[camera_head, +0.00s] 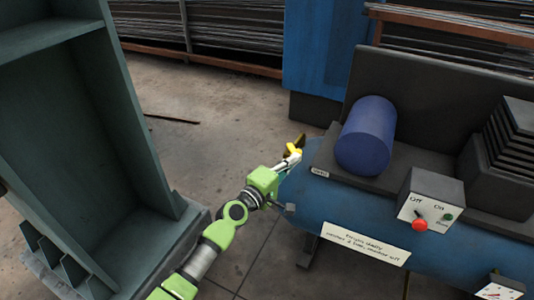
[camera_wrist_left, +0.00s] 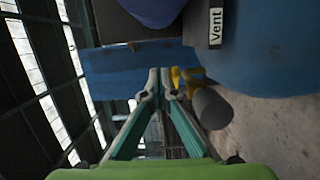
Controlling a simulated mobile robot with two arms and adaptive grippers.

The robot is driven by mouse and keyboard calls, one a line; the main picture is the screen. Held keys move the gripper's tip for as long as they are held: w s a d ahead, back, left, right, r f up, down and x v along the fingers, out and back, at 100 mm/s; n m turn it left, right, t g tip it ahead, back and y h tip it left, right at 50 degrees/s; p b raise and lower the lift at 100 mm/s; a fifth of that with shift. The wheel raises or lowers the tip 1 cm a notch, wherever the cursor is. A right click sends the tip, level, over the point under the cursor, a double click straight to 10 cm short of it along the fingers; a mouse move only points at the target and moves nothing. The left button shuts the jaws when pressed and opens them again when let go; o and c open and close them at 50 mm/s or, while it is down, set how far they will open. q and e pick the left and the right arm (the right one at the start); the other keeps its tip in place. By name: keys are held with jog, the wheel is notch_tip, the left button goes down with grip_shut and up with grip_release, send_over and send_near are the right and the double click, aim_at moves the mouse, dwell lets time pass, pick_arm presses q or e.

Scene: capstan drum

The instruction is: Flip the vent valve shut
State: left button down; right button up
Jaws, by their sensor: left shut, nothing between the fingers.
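The vent valve (camera_head: 293,149) shows as a small yellow part at the left end of the blue tank, partly hidden by my left gripper. In the left wrist view the yellow valve (camera_wrist_left: 188,77) sits just right of the fingertips, beside a grey pipe stub (camera_wrist_left: 211,107). My left gripper (camera_wrist_left: 160,78) is shut with nothing held, its tips close beside the valve; whether they touch it I cannot tell. In the head view the left gripper (camera_head: 286,163) is at the tank's end. A "Vent" label (camera_wrist_left: 215,26) is near the valve. My right gripper is not in view.
The blue tank (camera_head: 345,215) carries a dark blue cylinder (camera_head: 367,136) and a switch box (camera_head: 432,194) with a red knob. A dark green steel frame (camera_head: 130,240) stands at left. A blue post (camera_head: 320,50) stands behind. Concrete floor (camera_head: 200,110) lies open between.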

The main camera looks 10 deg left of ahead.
pick_arm(q)
jog(key=d, duration=0.1)
jog(key=w+d, duration=0.1)
jog(key=d, duration=0.1)
jog(key=w+d+b, duration=0.1)
jog(key=shift+w+d, duration=0.15)
jog(key=shift+d, duration=0.2)
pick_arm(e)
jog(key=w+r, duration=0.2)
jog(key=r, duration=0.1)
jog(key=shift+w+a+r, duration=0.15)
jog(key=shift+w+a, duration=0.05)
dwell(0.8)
pick_arm(q)
jog(key=v, duration=1.2)
jog(key=shift+f, duration=0.1)
